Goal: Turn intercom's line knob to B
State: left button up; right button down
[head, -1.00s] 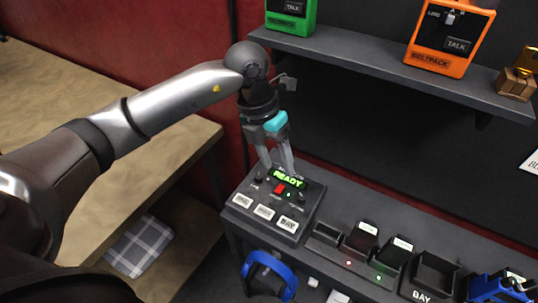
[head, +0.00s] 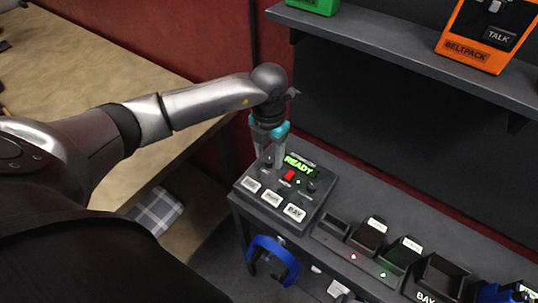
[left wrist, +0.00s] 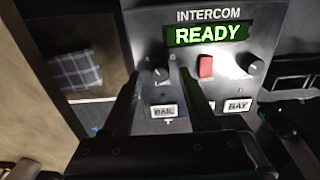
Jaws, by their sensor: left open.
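The intercom (head: 267,213) is a dark box with a green READY display (head: 299,166), a red button (head: 289,176), two knobs and white keys along its front. My left gripper (head: 268,163) is open and points down at its back left corner. In the left wrist view, the fingers (left wrist: 160,80) stand on either side of the left knob (left wrist: 159,76), apart from each other. Whether they touch it I cannot tell. A second knob (left wrist: 252,66) is right of the red button. The knobs' small lettering is unreadable. My right gripper is not in view.
Blue headphones (head: 273,254) hang at the bench's front. Dark holders with lit dots (head: 367,237) are right of the intercom. A shelf (head: 400,62) above carries an orange beltpack (head: 484,30) and a green one. A plaid cloth (head: 156,212) lies to the left.

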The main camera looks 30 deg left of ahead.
pick_arm(q)
jog(key=shift+f, duration=0.45)
grip_shut()
dwell(0.4)
